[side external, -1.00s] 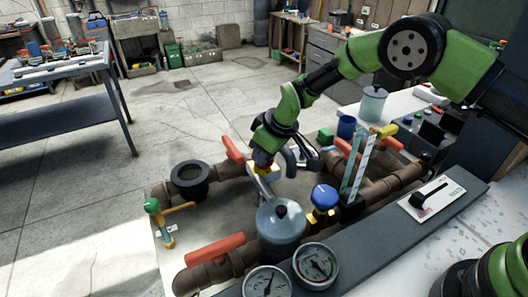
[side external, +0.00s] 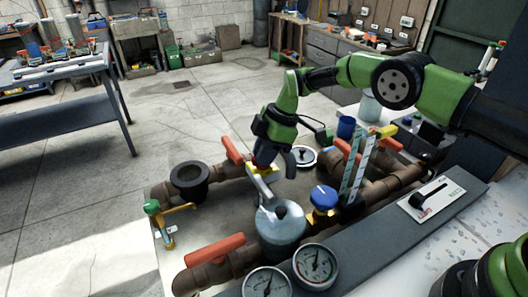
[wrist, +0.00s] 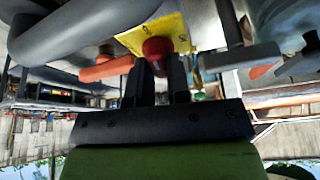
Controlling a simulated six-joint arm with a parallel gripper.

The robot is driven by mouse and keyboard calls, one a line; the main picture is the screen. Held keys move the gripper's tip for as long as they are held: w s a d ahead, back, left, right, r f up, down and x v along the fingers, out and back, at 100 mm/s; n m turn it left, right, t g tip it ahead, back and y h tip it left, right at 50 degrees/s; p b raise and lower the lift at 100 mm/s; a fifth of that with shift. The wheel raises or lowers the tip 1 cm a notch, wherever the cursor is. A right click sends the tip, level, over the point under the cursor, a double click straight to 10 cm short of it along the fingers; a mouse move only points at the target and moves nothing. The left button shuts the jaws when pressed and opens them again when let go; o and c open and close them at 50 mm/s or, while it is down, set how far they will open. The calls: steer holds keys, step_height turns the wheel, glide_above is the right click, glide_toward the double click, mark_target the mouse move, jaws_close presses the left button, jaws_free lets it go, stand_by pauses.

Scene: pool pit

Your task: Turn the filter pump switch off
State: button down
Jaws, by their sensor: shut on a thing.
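A red knob (wrist: 157,50) on a yellow plate (wrist: 168,32) shows in the wrist view, at my fingertips. I take it to be the pump switch, though no label is readable. My gripper (wrist: 156,78) is shut on the knob. In the side view my gripper (side external: 263,163) points down over the pipework, above a small yellow and pale piece (side external: 262,178). The knob is hidden there by my fingers. A separate white plate with a black lever (side external: 432,196) lies on the grey bench strip to the right, away from my gripper.
Brown pipes with red handles (side external: 215,249) surround my gripper. A grey lidded canister (side external: 280,228), a blue-topped knob (side external: 324,197) and upright clear tubes (side external: 358,168) stand close on the right. Two gauges (side external: 315,264) are in front. The floor at left is open.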

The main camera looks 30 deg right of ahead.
steer(key=shift+f+n, duration=0.2)
steer(key=shift+n, duration=0.3)
steer(key=c, duration=1.1)
jaws_free()
steer(key=shift+r, duration=0.15)
steer(key=shift+g, duration=0.3)
steer(key=v, duration=0.9)
steer(key=shift+d+r, duration=0.25)
steer(key=shift+r, duration=0.1)
